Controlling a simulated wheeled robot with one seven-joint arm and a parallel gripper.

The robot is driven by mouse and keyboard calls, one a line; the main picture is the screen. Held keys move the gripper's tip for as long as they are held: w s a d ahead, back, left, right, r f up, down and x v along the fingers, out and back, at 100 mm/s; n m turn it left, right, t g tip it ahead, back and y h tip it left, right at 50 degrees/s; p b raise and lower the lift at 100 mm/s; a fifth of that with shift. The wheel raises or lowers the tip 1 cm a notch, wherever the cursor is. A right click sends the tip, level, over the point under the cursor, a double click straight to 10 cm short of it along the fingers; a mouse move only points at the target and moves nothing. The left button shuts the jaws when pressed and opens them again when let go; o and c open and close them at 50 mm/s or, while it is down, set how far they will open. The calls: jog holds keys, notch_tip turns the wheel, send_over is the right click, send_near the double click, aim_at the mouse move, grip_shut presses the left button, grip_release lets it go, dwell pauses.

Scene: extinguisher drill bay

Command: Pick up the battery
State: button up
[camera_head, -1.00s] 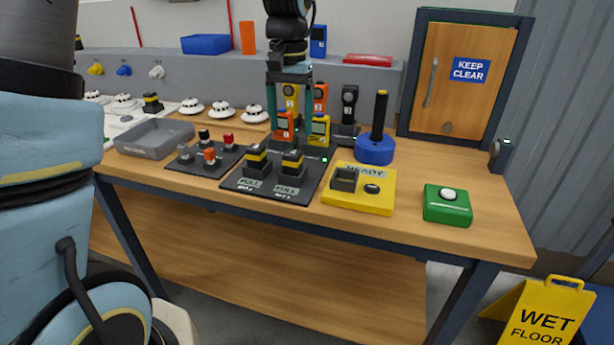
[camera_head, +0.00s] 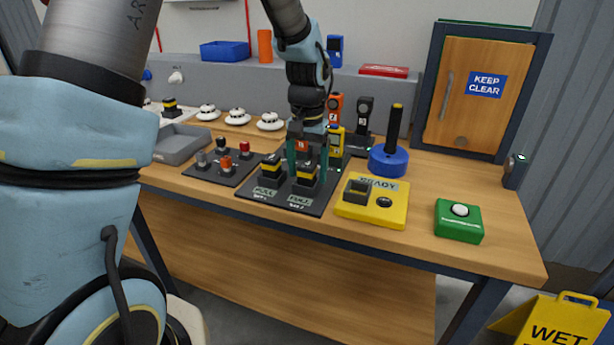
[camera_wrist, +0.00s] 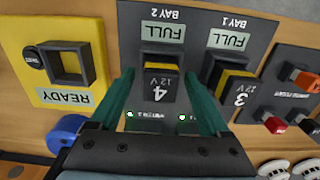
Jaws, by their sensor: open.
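Two black batteries with yellow bands stand in a dark charging plate (camera_head: 283,197). The battery in bay 2 (camera_head: 306,179) is marked 4 in the wrist view (camera_wrist: 158,92). The battery in bay 1 (camera_head: 271,168) is marked 3 in the wrist view (camera_wrist: 237,83). Both bays have a FULL label. My gripper (camera_head: 307,172) is open and points down, with one green finger on each side of battery 4. In the wrist view my gripper (camera_wrist: 159,78) shows gaps between its fingers and the battery. The right finger there is between the two batteries.
A yellow READY box (camera_head: 373,204) with a square socket (camera_wrist: 66,64) sits right of the plate. A switch panel (camera_head: 224,168) lies to its left. Handheld devices (camera_head: 365,118) and a blue base with a black post (camera_head: 389,160) stand behind. A green button box (camera_head: 459,221) is at right.

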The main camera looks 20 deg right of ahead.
grip_shut()
dwell(0.5)
jog(key=shift+r, duration=0.1)
